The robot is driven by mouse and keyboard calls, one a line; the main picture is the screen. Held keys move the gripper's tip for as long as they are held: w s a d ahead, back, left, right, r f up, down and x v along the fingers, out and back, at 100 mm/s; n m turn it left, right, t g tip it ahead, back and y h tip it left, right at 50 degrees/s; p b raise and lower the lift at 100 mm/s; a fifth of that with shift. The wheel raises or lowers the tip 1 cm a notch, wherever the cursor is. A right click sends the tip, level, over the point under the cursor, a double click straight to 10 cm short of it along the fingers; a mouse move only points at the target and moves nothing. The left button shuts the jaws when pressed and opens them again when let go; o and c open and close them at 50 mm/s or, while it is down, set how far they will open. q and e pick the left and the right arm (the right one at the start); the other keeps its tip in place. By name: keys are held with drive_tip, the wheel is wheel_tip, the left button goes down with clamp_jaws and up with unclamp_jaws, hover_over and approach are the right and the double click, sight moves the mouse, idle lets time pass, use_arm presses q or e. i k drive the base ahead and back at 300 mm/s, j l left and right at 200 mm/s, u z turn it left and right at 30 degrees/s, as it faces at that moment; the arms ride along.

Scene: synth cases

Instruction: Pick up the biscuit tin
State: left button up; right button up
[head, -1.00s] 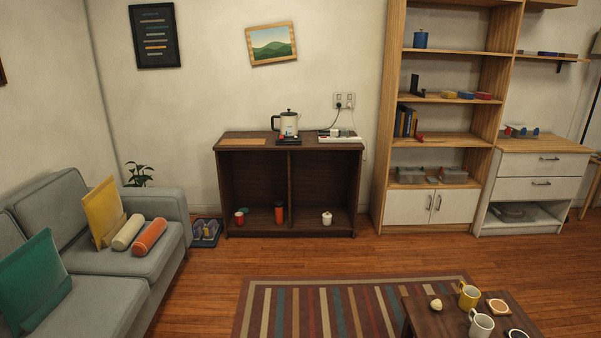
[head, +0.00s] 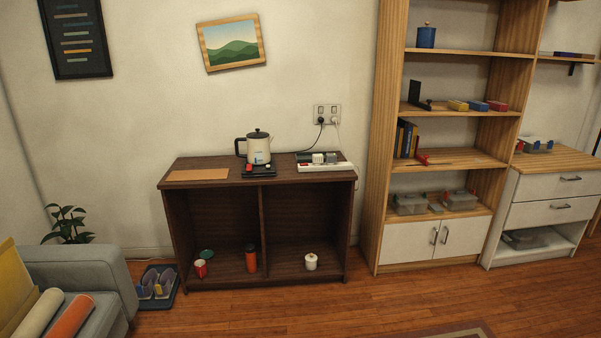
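No thing in the head view is clearly marked as the biscuit tin. A blue lidded canister (head: 426,37) with a small knob stands upright on the upper shelf of the tall bookcase. A small white lidded pot (head: 311,261) stands in the right compartment of the low dark cabinet. I cannot tell whether either is the tin. Neither of my grippers is in view.
The dark cabinet (head: 230,180) bears a kettle (head: 258,150) and a power strip (head: 325,167). The bookcase (head: 378,140) and a drawer unit (head: 555,187) stand right. A sofa (head: 90,275) and shoe tray (head: 168,300) are left. Wooden floor (head: 320,310) in front is clear.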

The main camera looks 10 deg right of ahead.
sight(426, 38)
drive_tip(key=i+z, duration=0.1)
drive_tip(key=i, duration=0.8)
drive_tip(key=i+j, duration=0.15)
drive_tip(key=i, duration=0.8)
drive_tip(key=i+l+z, duration=0.1)
drive_tip(key=i+l, duration=0.5)
drive_tip(key=i, duration=0.35)
drive_tip(key=i+l+z, duration=0.15)
drive_tip(key=i+l, duration=0.15)
drive_tip(key=i, duration=0.15)
